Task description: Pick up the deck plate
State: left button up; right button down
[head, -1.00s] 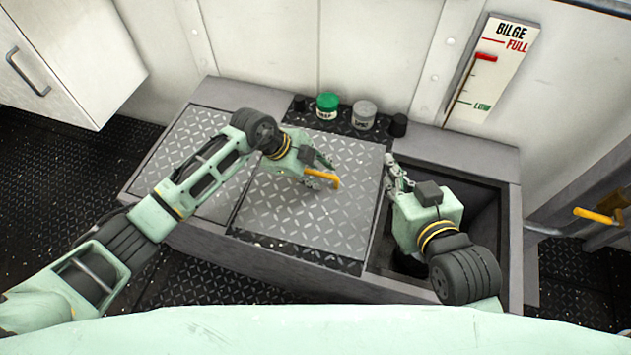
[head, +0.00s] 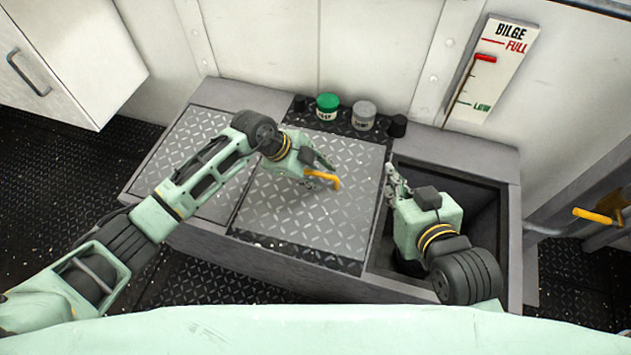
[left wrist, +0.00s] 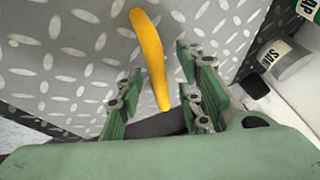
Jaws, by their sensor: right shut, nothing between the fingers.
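The deck plate (head: 310,220) is a grey diamond-tread panel lying flat in the middle of the bench. It has a yellow handle (head: 325,177), which also shows in the left wrist view (left wrist: 150,50). My left gripper (head: 312,170) is at the handle. In the left wrist view its fingers (left wrist: 158,95) are apart, one on each side of the handle, with gaps showing. My right gripper (head: 397,180) is shut and empty, above the left edge of the open bay and just right of the plate.
An open, dark bay (head: 485,215) lies right of the plate. A green-lidded jar (head: 327,107), a grey-lidded jar (head: 364,115) and a black knob (head: 397,126) stand behind it. Another tread panel (head: 190,150) lies left. A bilge gauge (head: 490,70) is on the wall.

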pick_arm(q)
jog(key=shift+f, duration=0.15)
dwell(0.8)
jog(key=shift+c, duration=0.2)
grip_shut()
dwell(0.4)
